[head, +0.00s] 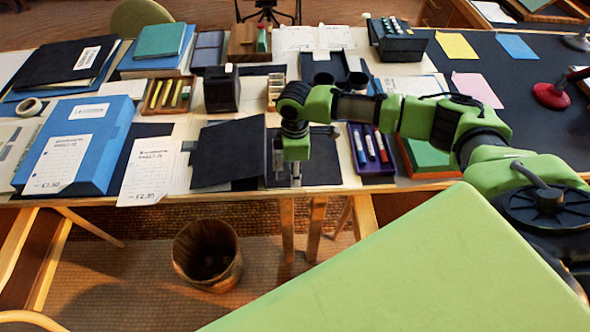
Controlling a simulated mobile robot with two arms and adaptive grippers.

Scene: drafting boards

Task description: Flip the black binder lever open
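A black binder lies open near the front edge of the table. Its left cover (226,152) is raised at a slight tilt, and its right part (321,165) lies flat. A small metallic part, possibly the lever mechanism (277,158), shows between them; its position is too small to tell. My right gripper (296,178) points down over the binder, just right of that metallic part. Its fingers are small and dark, so I cannot tell whether they are open or touching the binder. My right arm hides part of the binder's back. My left gripper is not in view.
A tray of markers (371,150) stands close right of the binder. A blue box file (78,145) and a paper sheet (149,172) lie to the left. A black box (221,89) stands behind. A waste bin (208,255) is on the floor in front.

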